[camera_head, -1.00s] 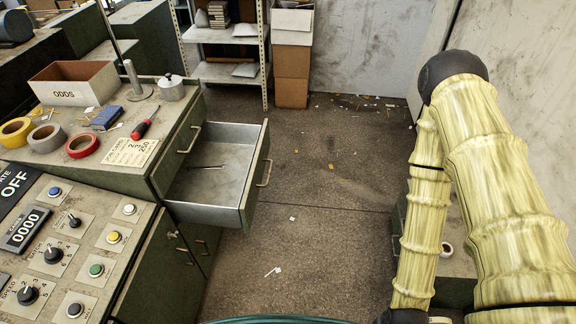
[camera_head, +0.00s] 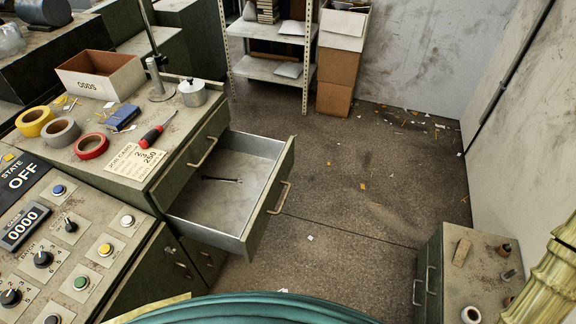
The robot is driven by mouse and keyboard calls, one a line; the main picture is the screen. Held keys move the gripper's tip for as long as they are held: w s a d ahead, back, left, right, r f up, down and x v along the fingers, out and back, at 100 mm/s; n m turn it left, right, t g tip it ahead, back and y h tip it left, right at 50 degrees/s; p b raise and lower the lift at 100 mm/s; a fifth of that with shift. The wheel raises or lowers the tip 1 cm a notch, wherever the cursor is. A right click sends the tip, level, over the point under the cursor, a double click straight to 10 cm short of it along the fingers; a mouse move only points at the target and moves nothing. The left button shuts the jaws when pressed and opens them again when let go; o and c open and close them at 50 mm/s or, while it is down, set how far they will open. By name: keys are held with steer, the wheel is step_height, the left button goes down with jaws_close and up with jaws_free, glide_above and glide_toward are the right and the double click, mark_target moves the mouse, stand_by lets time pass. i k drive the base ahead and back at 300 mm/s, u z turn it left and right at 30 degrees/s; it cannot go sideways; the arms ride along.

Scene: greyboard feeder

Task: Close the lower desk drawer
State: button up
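The desk (camera_head: 125,170) is dark green with a worn pale top and stands left of centre. Its pulled-out drawer (camera_head: 237,205) is a grey metal tray with a green front and a bar handle (camera_head: 278,198), sticking out to the right over the floor. A small dark thin item (camera_head: 221,180) lies inside it. Above it, a shut drawer front shows its own handle (camera_head: 203,152). My gripper is not in view. Only part of my pale yellow, bamboo-like arm shows at the lower right, well apart from the drawer.
A low green cabinet (camera_head: 465,285) with small items on top stands at the lower right. A metal shelf (camera_head: 270,72) and cardboard boxes (camera_head: 338,62) stand at the back. Bare floor (camera_head: 355,220) with scattered litter lies right of the drawer. A control panel (camera_head: 60,245) is at left.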

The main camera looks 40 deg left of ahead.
mark_target(229, 217)
steer(key=u, duration=0.3)
steer(key=i, duration=0.55)
steer(key=u, duration=0.8)
steer(key=i, duration=0.35)
steer(key=z, duration=0.75)
steer(key=k, duration=1)
steer(key=u, duration=0.85)
